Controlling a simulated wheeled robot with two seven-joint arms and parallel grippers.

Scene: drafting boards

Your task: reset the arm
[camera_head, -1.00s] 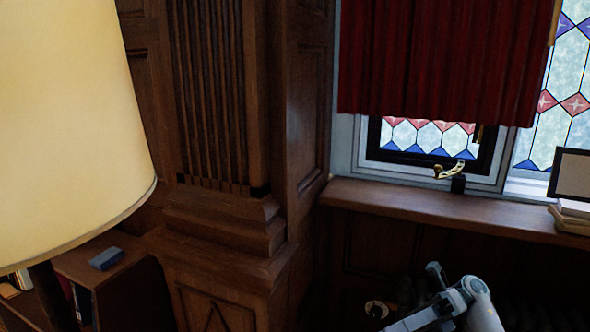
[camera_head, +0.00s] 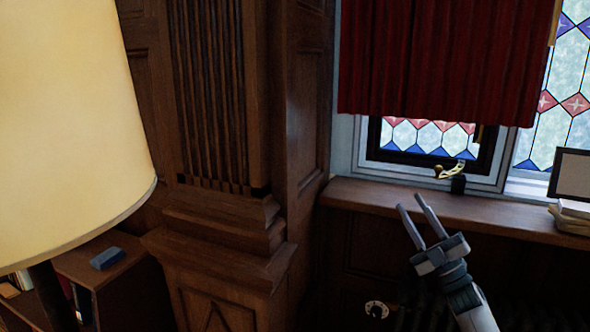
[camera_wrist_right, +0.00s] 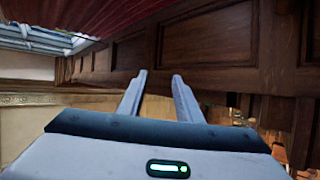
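My right gripper (camera_head: 418,208) is raised in front of the dark wood panelling below the window sill, its two grey fingers pointing up and to the left. The fingers are apart with nothing between them. In the right wrist view the same gripper (camera_wrist_right: 160,76) shows two separated fingers and an empty gap. My left gripper is not in the head view.
A large cream lampshade (camera_head: 70,130) fills the left side. A wooden sill (camera_head: 380,196) runs under a window with a red curtain (camera_head: 440,60). Books (camera_head: 572,218) and a dark-framed panel (camera_head: 572,174) stand at the sill's right. A blue-grey object (camera_head: 107,258) lies on a low bookcase.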

